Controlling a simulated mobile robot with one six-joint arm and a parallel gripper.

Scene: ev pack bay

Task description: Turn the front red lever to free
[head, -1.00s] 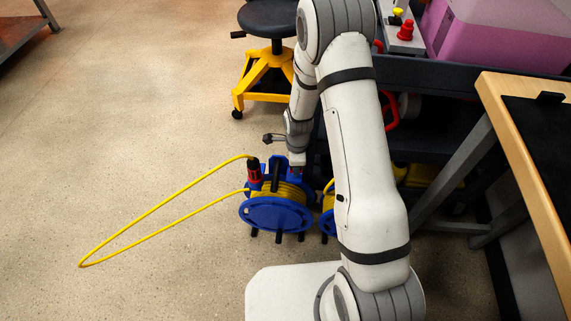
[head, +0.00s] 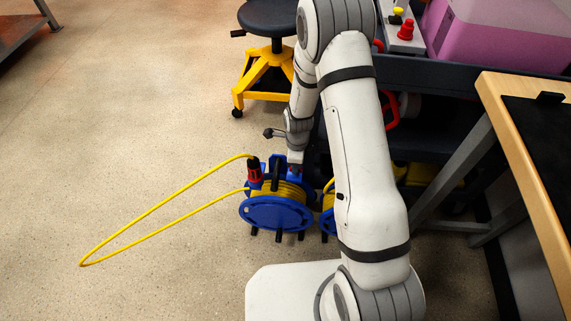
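A blue cable reel (head: 276,214) wound with yellow cable stands on the floor near my base. A small red part (head: 295,169), which may be the lever, shows at the reel's upper right, right under my gripper. Its angle is too small and too covered to read. My gripper (head: 295,160) points down at this part, touching it or very close. Its fingers are too small to tell whether they are open or shut. A red and black plug (head: 255,174) stands at the reel's upper left, with the yellow cable (head: 140,216) looping out from the reel over the floor.
A second blue reel (head: 327,222) is mostly hidden behind my arm. A stool with a yellow base (head: 262,78) stands behind. A dark cart (head: 440,76) carrying a pink box (head: 500,36) and a wooden bench (head: 520,85) are at right.

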